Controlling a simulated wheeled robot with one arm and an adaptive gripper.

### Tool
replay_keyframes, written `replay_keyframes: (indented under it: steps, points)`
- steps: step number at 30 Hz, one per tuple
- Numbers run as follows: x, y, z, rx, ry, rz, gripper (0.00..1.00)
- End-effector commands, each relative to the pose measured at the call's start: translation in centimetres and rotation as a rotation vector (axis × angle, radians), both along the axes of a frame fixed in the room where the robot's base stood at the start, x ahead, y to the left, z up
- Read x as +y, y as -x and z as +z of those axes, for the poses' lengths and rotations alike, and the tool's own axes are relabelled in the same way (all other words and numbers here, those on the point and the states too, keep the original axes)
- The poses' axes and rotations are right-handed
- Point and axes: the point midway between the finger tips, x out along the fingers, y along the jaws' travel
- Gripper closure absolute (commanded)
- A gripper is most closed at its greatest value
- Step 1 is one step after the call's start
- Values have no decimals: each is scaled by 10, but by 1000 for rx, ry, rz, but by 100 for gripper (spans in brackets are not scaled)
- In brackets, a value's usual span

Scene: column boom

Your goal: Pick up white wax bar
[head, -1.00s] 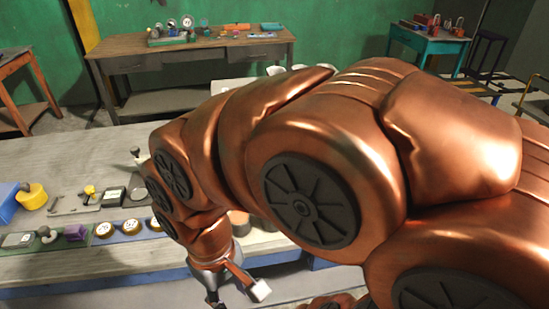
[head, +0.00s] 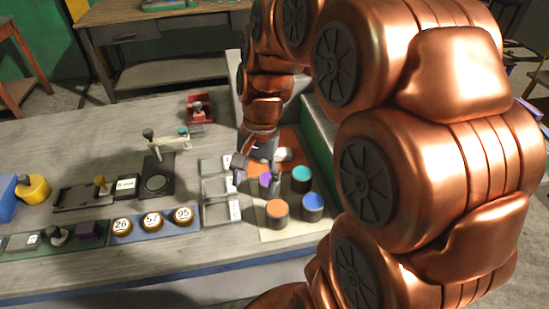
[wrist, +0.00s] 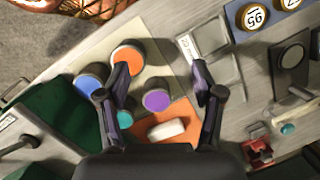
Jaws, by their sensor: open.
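The white wax bar (wrist: 166,130) lies on an orange mat (wrist: 185,116) in the wrist view, low between the bases of my fingers. In the head view the bar (head: 283,154) shows on the orange mat just right of my gripper. My gripper (wrist: 160,88) is open and empty, with its fingers spread. In the wrist view a purple-topped jar (wrist: 156,100) lies between the fingertips. In the head view my gripper (head: 257,172) points down over the mat area; its exact height above the bar cannot be told.
Jars with orange (head: 277,209), blue (head: 312,203) and teal (head: 301,175) tops stand close by on a beige board. A green-sided block (wrist: 50,115) rises beside the mat. Grey trays (head: 216,187) lie left of the jars. Numbered round pieces (head: 152,221) sit further left.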

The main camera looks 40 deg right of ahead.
Motion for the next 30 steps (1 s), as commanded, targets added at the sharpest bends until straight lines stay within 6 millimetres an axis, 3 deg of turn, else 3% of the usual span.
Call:
replay_keyframes:
  steps: [1, 9, 18, 24, 30]
  points:
    - [-12, -15, -6, 4, -12, -88, 33]
    - [-82, -84, -26, 35, -82, -572, 33]
    - [-168, -129, -54, 76, -164, -1023, 33]
    - [-194, -137, -62, 90, -190, -1148, 33]
    - [-192, -141, -75, 92, -194, -1164, 33]
